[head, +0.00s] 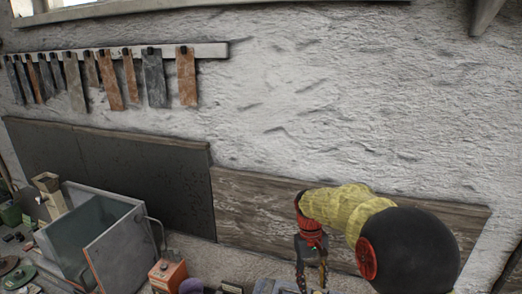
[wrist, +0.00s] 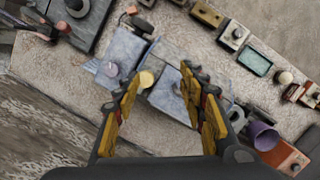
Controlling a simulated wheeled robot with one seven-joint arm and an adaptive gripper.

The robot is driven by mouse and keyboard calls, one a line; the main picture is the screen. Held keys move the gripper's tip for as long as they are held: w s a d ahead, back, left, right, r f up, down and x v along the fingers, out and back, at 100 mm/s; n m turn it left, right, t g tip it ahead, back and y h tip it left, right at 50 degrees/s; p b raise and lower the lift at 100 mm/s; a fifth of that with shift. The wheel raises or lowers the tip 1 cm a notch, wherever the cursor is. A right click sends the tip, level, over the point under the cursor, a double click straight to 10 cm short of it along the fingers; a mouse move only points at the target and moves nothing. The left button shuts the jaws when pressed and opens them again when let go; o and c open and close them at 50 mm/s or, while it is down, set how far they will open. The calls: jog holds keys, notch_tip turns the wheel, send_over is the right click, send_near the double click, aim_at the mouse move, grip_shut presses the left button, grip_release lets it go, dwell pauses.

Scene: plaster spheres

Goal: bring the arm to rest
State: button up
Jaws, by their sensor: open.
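My arm, with a yellow sleeve, a black rounded end and red rings, reaches in at the right of the head view. My gripper (head: 312,268) hangs down from it in front of the wooden board, over the bench. In the wrist view my gripper (wrist: 160,78) has its two yellow-and-black fingers spread apart, with nothing held between them. The height above the bench is hard to tell.
The bench holds an open grey metal box (head: 118,252), an orange box (head: 168,275), a purple cup (wrist: 262,136) and several small devices. Behind are a wooden board (head: 260,215) and a rough plaster wall (head: 330,90) with a rack of hanging strips (head: 150,52).

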jog(key=s+d+f+m+t+b, duration=0.1)
jog(key=s+f+t+b, duration=0.1)
jog(key=s+b, duration=0.5)
jog(key=s+d+f+m+t+b, duration=0.1)
jog(key=s+f+t+b, duration=0.1)
jog(key=s+b, duration=0.6)
jog(key=s+f+m+t+y+b, duration=0.1)
jog(key=s+f+t+b, duration=0.1)
jog(key=s+t+b, duration=0.2)
jog(key=s+b, duration=0.3)
jog(key=s, duration=0.5)
jog(key=shift+s+d+f, duration=0.3)
jog(key=shift+d, duration=0.1)
